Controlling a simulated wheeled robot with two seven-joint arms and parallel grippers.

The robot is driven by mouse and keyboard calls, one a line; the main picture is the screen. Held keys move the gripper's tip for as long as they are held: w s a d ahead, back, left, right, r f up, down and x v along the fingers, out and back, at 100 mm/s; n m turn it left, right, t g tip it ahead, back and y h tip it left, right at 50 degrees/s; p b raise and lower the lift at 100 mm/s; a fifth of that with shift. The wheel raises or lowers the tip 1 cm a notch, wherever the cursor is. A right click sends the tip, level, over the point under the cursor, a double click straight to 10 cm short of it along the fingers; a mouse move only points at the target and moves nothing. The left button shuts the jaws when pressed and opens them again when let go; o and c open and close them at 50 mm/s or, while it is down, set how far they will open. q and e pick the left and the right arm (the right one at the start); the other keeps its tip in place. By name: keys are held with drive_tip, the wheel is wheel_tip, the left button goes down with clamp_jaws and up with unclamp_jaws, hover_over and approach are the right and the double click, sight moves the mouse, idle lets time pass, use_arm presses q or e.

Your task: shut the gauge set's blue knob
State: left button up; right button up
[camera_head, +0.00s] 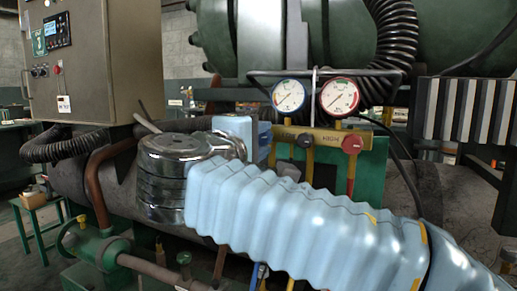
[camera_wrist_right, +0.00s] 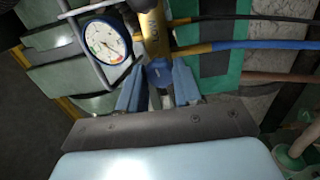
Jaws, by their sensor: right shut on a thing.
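The gauge set has a blue-rimmed gauge (camera_head: 290,95), a red-rimmed gauge (camera_head: 339,96) and a yellow manifold bar (camera_head: 328,138). A black knob (camera_head: 305,140) and a red knob (camera_head: 353,144) sit on its front. The blue knob (camera_wrist_right: 160,72) shows in the right wrist view at the end of the yellow bar. My right gripper (camera_wrist_right: 158,84) is shut on it, one finger on each side. In the head view my right gripper (camera_head: 263,138) is at the bar's left end, and it hides the blue knob there. My left gripper is not in view.
A chrome cylinder (camera_head: 165,180) stands left of my right wrist. Hoses hang below the bar; a blue hose (camera_wrist_right: 260,44) crosses the wrist view. A grey control cabinet (camera_head: 95,70) is at the left, and black corrugated hose (camera_head: 397,45) hangs behind the gauges.

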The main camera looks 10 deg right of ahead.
drive_tip(key=shift+f+m+b, duration=0.15)
drive_tip(key=shift+m+b, duration=0.4)
drive_tip(key=shift+m, duration=0.65)
drive_tip(key=o, duration=1)
drive_tip(key=shift+o, duration=0.2)
drive_tip(key=v, duration=1.3)
drive_tip(key=shift+s+a, duration=0.25)
drive_tip(key=shift+s, duration=0.1)
